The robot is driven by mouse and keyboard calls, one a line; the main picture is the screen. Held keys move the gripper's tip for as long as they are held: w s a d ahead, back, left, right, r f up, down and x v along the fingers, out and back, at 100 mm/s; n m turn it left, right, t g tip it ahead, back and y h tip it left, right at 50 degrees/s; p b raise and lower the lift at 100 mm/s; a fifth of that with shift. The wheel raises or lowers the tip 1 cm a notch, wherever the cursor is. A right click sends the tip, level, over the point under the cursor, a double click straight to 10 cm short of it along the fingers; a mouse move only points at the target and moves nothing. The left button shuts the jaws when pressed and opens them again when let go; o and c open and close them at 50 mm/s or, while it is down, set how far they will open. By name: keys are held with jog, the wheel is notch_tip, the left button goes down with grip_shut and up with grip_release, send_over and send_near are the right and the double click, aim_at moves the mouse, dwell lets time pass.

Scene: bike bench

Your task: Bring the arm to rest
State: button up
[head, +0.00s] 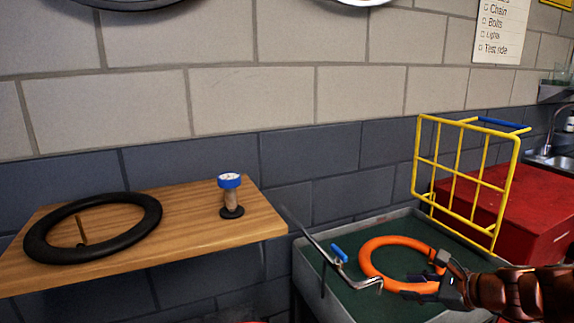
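My gripper (446,279) is at the lower right, at the end of my arm, which reaches in from the right edge. Its dark fingers overlap the right side of an orange ring (375,250) in this view. The ring appears over the green-floored grey tray (304,262). The fingers and the ring's right side cover each other in part. I cannot tell whether the fingers are shut on the ring or only in front of it.
A bent metal lever with a blue piece (339,253) is left of the ring. A yellow wire rack (455,172) and a red box (545,225) stand behind my arm. A wooden shelf (180,222) at left holds a black tyre (38,245) and a blue-topped gauge (230,182).

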jog(key=s+a+r+n+g+p, duration=0.1)
jog(key=s+a+n+g+p, duration=0.1)
jog(key=s+a+n+g, duration=0.5)
jog(key=s+a+r+n+p, duration=0.2)
jog(key=s+a+n, duration=0.35)
jog(key=a, duration=0.55)
jog(key=s+d+r+n+g+h+p, duration=0.2)
jog(key=s+n+h, duration=0.4)
jog(key=s+n, duration=0.5)
jog(key=s+d+g+p, duration=0.1)
jog(key=s+g+p, duration=0.1)
jog(key=s, duration=0.3)
jog(key=shift+s+g+h, duration=0.3)
jog(key=shift+s, duration=0.05)
jog(key=shift+r, duration=0.1)
jog(key=shift+s+a+r, duration=0.1)
jog(key=shift+s+r, duration=0.1)
jog(key=shift+s, duration=0.25)
jog(key=shift+s, duration=0.1)
